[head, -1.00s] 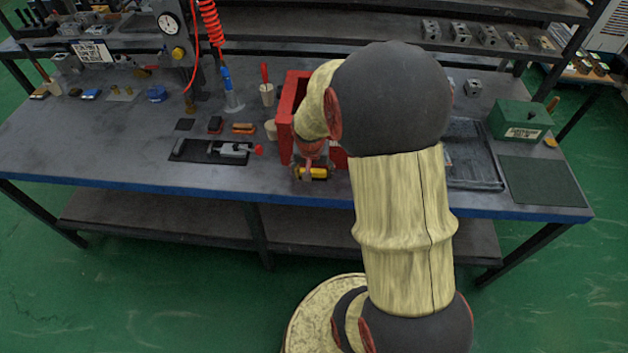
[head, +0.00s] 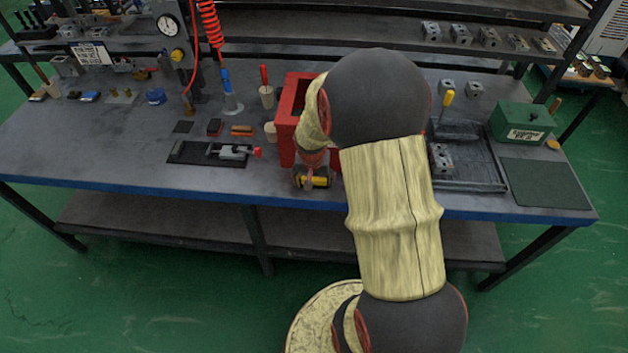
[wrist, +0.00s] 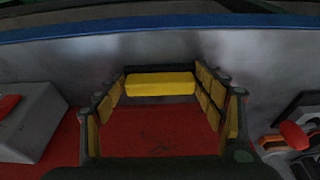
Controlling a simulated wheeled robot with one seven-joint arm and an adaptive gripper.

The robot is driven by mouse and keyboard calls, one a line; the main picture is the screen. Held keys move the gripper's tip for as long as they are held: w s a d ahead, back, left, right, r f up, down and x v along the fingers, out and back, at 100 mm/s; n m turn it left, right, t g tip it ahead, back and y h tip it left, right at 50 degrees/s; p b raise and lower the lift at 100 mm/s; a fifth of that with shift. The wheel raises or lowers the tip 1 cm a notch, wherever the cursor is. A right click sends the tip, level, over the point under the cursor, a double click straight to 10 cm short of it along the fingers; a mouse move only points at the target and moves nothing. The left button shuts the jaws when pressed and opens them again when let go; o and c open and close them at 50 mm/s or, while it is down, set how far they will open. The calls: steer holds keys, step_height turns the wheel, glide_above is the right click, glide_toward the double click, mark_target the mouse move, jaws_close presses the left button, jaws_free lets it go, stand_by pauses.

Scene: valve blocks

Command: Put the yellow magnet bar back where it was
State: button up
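The yellow magnet bar (wrist: 160,85) lies across the gap between my fingertips in the wrist view, its ends against the pads of both fingers. My gripper (wrist: 160,92) is shut on it. In the head view the bar (head: 317,183) shows yellow with dark parts around it, in front of the red box-like frame (head: 285,139) near the table's front edge. My gripper (head: 312,181) is partly hidden by my arm there. I cannot tell whether the bar touches anything below it.
The red surface (wrist: 160,140) lies below my fingers. A small vise on a dark mat (head: 188,158) is to the left. A metal block (head: 441,158) sits in the black tray (head: 485,178) to the right, beside a green box (head: 522,122). The table's front left is clear.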

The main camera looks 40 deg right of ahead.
steer(key=o, duration=0.4)
steer(key=s+a+r+n+t+p, duration=0.1)
steer(key=a+r, duration=0.4)
steer(key=r, duration=0.3)
steer(key=s+a+r+n+p, duration=0.2)
steer(key=a+r, duration=0.3)
steer(key=r, duration=0.4)
steer(key=s+a+r+n+t+p, duration=0.1)
steer(key=a+r, duration=0.4)
steer(key=r, duration=0.3)
steer(key=s+a+r+n, duration=0.2)
steer(key=s+a, duration=0.1)
steer(key=a, duration=0.1)
steer(key=s+a+r+n+t+y, duration=0.1)
steer(key=s+a+r+n, duration=0.1)
steer(key=s+a+r, duration=0.1)
steer(key=s+a+r+n+y, duration=0.1)
steer(key=s+a+r+n, duration=0.1)
steer(key=s+a+r, duration=0.1)
steer(key=shift+s+a+t, duration=0.3)
steer(key=shift+s+a, duration=0.45)
steer(key=shift+a, duration=0.2)
steer(key=shift+c, duration=0.5)
